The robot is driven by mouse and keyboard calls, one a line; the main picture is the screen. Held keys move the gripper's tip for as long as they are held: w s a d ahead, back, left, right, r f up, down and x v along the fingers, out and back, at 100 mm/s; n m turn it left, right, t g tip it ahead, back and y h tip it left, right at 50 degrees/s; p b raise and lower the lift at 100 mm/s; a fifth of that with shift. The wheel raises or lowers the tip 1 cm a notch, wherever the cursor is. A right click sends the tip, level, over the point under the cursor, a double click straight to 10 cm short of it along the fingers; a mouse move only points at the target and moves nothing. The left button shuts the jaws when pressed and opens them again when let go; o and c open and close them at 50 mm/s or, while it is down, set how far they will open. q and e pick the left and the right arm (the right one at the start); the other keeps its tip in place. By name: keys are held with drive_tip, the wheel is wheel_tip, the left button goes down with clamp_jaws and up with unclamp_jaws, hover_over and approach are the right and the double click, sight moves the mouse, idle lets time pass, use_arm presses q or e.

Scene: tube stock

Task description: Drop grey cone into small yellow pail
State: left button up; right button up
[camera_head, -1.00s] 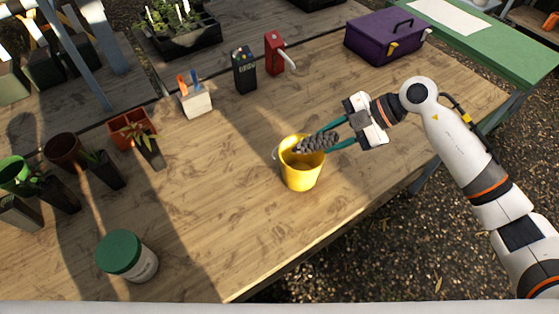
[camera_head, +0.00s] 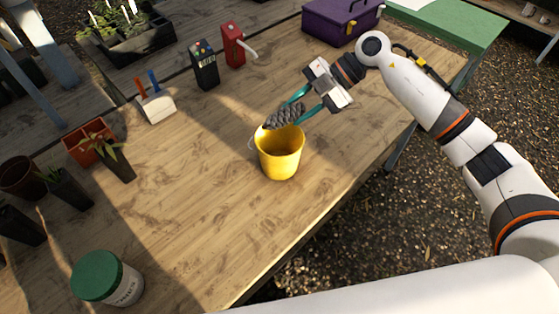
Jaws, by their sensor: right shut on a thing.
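The small yellow pail (camera_head: 280,165) stands upright on the wooden table, its mouth open to the top. The grey cone (camera_head: 284,117), scaly like a pine cone, is held at the pail's far rim, over or just behind the opening; I cannot tell whether it touches the rim. My right gripper (camera_head: 299,103) comes in from the right with its teal fingers shut on the cone. My left gripper is not in view.
A green-lidded jar (camera_head: 98,277) stands at the front left of the table (camera_head: 205,205). Potted plants (camera_head: 90,143) line the left. Wood around the pail is clear.

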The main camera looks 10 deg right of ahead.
drive_tip(key=shift+f, duration=0.2)
drive_tip(key=o, duration=1.1)
drive_tip(key=shift+c, duration=0.2)
drive_tip(key=b+v, duration=0.1)
drive_tip(key=v, duration=1.1)
